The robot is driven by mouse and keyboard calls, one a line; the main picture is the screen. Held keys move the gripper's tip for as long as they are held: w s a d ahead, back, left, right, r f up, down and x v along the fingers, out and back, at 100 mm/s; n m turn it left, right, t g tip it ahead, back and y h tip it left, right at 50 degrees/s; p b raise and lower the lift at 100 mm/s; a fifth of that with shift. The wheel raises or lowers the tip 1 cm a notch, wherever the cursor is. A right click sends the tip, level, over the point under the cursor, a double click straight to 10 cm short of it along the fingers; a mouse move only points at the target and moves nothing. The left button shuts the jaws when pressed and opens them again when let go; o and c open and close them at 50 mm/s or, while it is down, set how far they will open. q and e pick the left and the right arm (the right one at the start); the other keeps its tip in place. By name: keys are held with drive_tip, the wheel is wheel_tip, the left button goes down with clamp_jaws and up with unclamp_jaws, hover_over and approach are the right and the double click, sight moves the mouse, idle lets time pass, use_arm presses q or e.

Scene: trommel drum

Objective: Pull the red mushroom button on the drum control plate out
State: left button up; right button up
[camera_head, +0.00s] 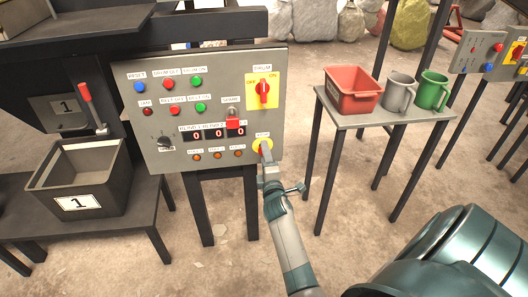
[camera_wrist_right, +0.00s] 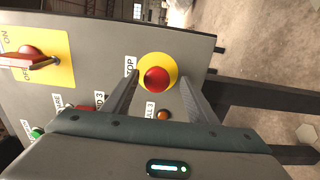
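The red mushroom button (camera_wrist_right: 157,79) sits on a round yellow backing at the lower right of the grey drum control plate (camera_head: 150,90), under a STOP label. In the head view the button (camera_head: 263,146) is partly covered by my gripper. My right gripper (camera_wrist_right: 160,82) is open, one finger to each side of the button. A gap shows between each finger and the red cap, so it is not gripped. In the head view my right gripper (camera_head: 267,160) reaches up to the plate from below. My left gripper is not in view.
A red rotary DRUM switch (camera_head: 263,92) on yellow is above the button. A red-covered switch (camera_head: 233,123) and an orange lamp (camera_wrist_right: 163,115) are close by. A side table (camera_head: 385,113) with a red bin and two mugs stands right. A grey bin (camera_head: 80,170) stands left.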

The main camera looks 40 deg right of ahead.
drive_tip(key=o, duration=1)
drive_tip(key=shift+r, duration=0.2)
drive_tip(key=p+v, duration=0.2)
drive_tip(key=v, duration=0.5)
drive_tip(key=shift+s+a, duration=0.15)
drive_tip(key=shift+s, duration=0.2)
